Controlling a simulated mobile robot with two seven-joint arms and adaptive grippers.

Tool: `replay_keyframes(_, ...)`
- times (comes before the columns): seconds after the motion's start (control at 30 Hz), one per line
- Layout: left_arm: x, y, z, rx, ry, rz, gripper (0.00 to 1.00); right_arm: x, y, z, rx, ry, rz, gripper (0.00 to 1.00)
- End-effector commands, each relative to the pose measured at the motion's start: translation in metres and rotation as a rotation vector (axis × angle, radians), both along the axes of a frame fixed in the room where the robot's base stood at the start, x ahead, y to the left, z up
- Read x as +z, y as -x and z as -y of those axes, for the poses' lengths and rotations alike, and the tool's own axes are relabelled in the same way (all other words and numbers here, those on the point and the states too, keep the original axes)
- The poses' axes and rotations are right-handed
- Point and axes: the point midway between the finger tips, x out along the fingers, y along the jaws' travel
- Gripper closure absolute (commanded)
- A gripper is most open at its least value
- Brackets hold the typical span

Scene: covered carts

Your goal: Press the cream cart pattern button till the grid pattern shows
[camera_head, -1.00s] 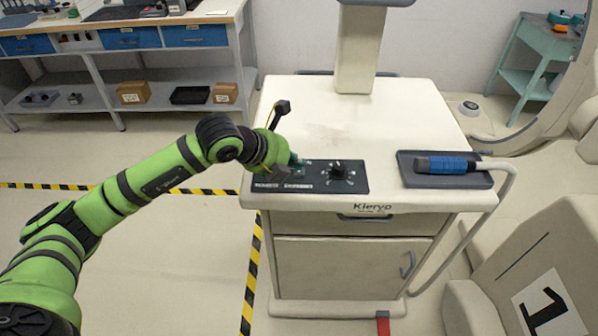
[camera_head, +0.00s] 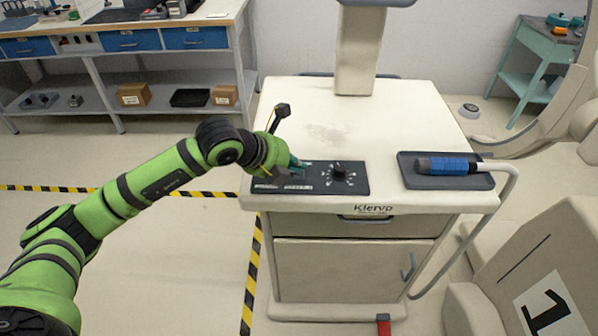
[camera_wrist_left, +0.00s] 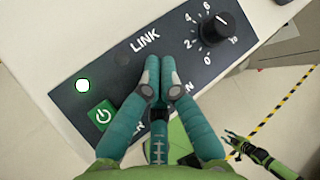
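The cream cart (camera_head: 420,105) stands in front of me with a dark control panel (camera_head: 355,185) at its front left. My left gripper (camera_head: 299,166) is over the panel's left half. The fingertips are at the panel just below the LINK label (camera_wrist_left: 146,40). They cover part of the panel, and no pattern button shows clearly. Whether they touch it I cannot tell. No grid pattern or screen is in view.
A green power button (camera_wrist_left: 101,114) and a lit white lamp (camera_wrist_left: 82,86) lie left of the fingers. A black knob (camera_wrist_left: 214,30) is to the right. A blue-handled probe (camera_head: 447,166) rests on the cart's right. A green and black arm part shows low in the wrist view.

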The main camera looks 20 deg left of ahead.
Motion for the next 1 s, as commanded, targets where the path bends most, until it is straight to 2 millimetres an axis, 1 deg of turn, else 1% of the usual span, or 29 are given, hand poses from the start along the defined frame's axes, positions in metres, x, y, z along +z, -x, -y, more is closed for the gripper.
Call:
replay_keyframes(0.3,-0.005,0.001,0.0,-0.001,-0.001,-0.003,1.0,-0.005,0.0,0.0,0.001,0.0,0.0,0.6)
replay_keyframes(0.6,-0.004,0.001,0.0,0.0,-0.001,-0.004,1.0,-0.004,0.0,0.0,0.001,0.0,0.0,0.6)
replay_keyframes(1.0,0.014,0.0,0.0,-0.001,0.0,-0.002,1.0,0.005,0.0,0.0,0.002,0.0,0.0,0.6)
